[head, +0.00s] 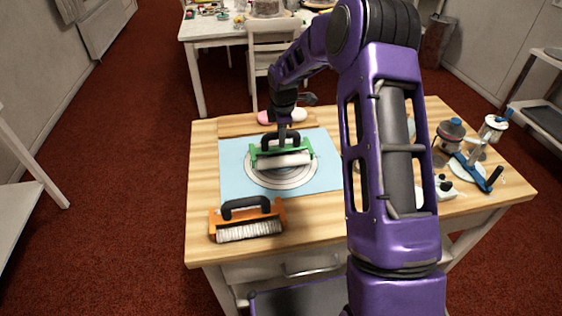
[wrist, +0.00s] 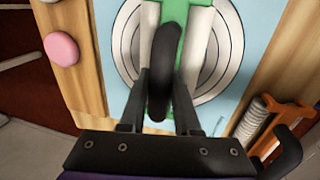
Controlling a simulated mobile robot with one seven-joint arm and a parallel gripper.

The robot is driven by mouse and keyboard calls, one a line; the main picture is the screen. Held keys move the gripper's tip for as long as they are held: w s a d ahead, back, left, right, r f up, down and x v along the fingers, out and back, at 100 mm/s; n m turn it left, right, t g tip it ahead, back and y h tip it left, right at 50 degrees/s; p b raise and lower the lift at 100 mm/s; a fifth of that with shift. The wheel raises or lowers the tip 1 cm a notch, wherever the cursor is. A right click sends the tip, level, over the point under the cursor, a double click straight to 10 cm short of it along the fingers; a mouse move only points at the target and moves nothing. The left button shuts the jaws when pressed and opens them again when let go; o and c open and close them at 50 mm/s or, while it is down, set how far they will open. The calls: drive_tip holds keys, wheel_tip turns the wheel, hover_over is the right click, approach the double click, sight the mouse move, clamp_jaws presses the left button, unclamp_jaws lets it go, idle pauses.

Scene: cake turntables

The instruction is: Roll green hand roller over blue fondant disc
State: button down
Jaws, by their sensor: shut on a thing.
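The green hand roller (head: 285,147) has a black handle and a white cylinder. It sits over the middle of a grey and white ringed round plate (head: 306,178) on a light blue sheet. In the wrist view the green frame (wrist: 178,12) crosses the rings (wrist: 222,70). My gripper (head: 283,134) is above the plate, shut on the black handle, which shows between its fingers (wrist: 160,84) in the wrist view. I cannot tell the cylinder's exact contact with the surface below. No separate blue fondant disc can be made out; the roller covers the plate's middle.
The light blue sheet (head: 232,170) lies on a wooden table (head: 200,180). An orange hand roller (head: 278,208) stands front left. Pink (head: 264,117) and white (head: 300,115) rounds lie behind. A blue tool (head: 470,169) and jars (head: 449,134) stand right. My arm hides part of the table.

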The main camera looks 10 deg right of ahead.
drive_tip(key=shift+s+f, duration=0.3)
drive_tip(key=shift+s, duration=0.5)
drive_tip(key=shift+w+r, duration=0.1)
drive_tip(key=shift+w, duration=0.7)
drive_tip(key=shift+w, duration=0.5)
